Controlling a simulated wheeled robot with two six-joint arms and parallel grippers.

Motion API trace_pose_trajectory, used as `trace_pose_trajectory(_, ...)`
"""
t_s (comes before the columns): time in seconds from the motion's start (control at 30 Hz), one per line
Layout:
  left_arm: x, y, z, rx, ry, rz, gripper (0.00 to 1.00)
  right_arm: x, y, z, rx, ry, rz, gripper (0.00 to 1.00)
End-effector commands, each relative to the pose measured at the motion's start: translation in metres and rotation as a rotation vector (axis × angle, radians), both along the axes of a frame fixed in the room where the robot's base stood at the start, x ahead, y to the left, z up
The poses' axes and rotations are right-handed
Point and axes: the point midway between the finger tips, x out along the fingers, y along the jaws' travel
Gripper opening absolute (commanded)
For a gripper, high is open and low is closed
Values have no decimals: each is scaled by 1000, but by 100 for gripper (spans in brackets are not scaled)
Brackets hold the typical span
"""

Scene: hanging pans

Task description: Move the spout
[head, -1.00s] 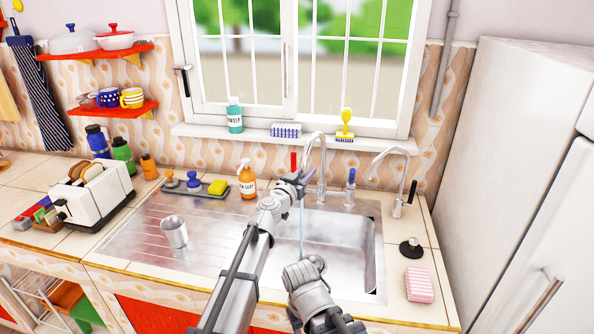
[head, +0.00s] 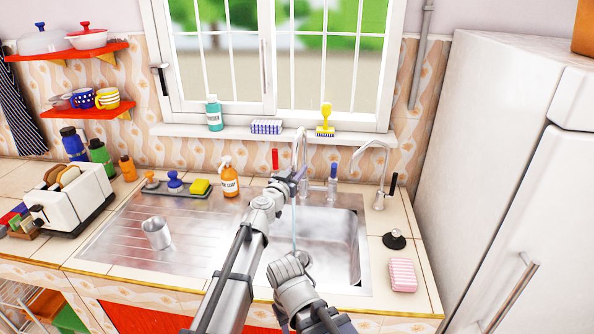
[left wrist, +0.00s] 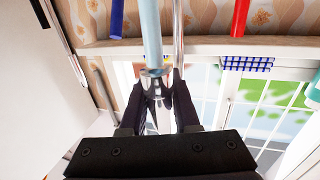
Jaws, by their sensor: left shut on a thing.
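The metal spout is a tall curved tap (head: 301,140) at the back of the sink (head: 345,245), between a red handle (head: 275,158) and a blue handle (head: 332,184). My left gripper (head: 298,176) is shut at the spout's outlet end. In the left wrist view the two dark fingers (left wrist: 158,92) are on either side of the spout's end. A pale blue water stream (head: 294,225) runs from the outlet into the basin. It also shows in the left wrist view (left wrist: 151,30). The fingers hide part of the outlet. My right gripper does not show.
A second curved tap (head: 371,150) stands to the right. An orange soap bottle (head: 229,181) stands left of the red handle. A metal cup (head: 157,234) stands on the drainboard. A black stopper (head: 394,239) and a pink sponge (head: 403,275) lie right of the basin.

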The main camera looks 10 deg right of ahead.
Motion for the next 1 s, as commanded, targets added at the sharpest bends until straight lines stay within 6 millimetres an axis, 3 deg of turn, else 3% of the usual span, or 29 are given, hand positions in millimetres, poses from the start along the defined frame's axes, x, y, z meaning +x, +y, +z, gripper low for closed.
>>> trace_pose_trajectory(0.3, 0, 0, 0, 1, -1, -1, 59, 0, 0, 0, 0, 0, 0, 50)
trace_pose_trajectory(0.67, -5, 3, 0, 0, 0, 0, 59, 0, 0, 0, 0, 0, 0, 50)
trace_pose_trajectory(1.0, -48, 27, 0, 1, -1, -1, 59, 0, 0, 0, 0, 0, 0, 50)
